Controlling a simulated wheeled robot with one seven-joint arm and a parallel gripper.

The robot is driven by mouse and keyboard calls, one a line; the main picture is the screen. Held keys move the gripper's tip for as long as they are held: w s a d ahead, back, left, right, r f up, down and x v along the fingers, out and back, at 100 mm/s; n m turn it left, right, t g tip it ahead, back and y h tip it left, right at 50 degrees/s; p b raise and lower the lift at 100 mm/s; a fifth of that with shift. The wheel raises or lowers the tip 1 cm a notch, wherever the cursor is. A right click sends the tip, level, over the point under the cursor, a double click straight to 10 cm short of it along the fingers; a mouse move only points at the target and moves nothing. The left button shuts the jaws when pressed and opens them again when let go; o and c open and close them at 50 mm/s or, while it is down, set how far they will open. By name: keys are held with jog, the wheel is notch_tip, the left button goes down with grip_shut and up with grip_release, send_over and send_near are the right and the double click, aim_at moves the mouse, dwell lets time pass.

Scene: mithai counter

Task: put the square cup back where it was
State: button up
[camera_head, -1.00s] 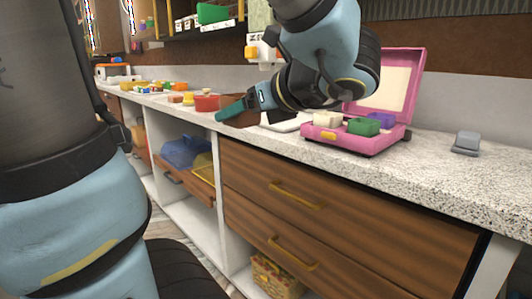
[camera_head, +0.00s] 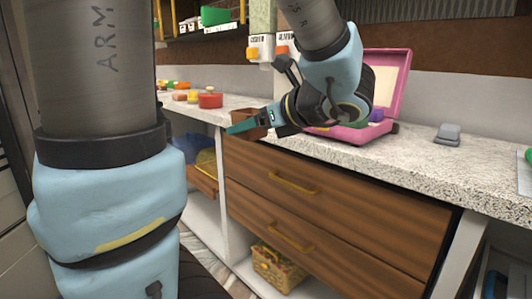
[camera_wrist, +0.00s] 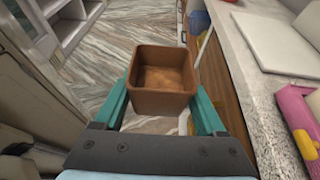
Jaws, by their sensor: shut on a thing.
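The square cup (camera_wrist: 161,98) is brown, open-topped and empty inside. It sits upright between the two teal fingers of my gripper (camera_wrist: 162,108) in the wrist view, with floor beneath it. In the head view, my gripper (camera_head: 254,123) is in front of the counter's front edge, near the top of the wooden drawers. Part of the brown cup (camera_head: 267,118) shows there behind a teal finger. My arm hides some of the counter behind it.
The speckled counter (camera_head: 420,165) carries a pink open box (camera_head: 390,85), a grey object (camera_head: 447,134) and a red round container (camera_head: 210,98). Wooden drawers (camera_head: 300,205) are below. A white board (camera_wrist: 280,42) lies on the counter in the wrist view. The counter's right part is mostly clear.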

jog(key=w+f, duration=0.8)
jog(key=f, duration=0.5)
jog(key=w+a+f+n+g+y, duration=0.1)
jog(key=a+f, duration=0.2)
jog(key=f, duration=0.6)
jog(key=w+a+f+n, duration=0.15)
jog(key=a+f, duration=0.25)
jog(key=f, duration=0.5)
notch_tip(320, 180, up, 9)
jog(key=m+t+h+p, duration=0.3)
jog(key=m+p, duration=0.3)
jog(key=p, duration=1)
jog(key=shift+r+h, duration=0.15)
jog(key=shift+h, duration=0.45)
jog(key=shift+w+d+t, duration=0.1)
jog(key=shift+w+t, duration=0.05)
jog(key=shift+t, duration=0.15)
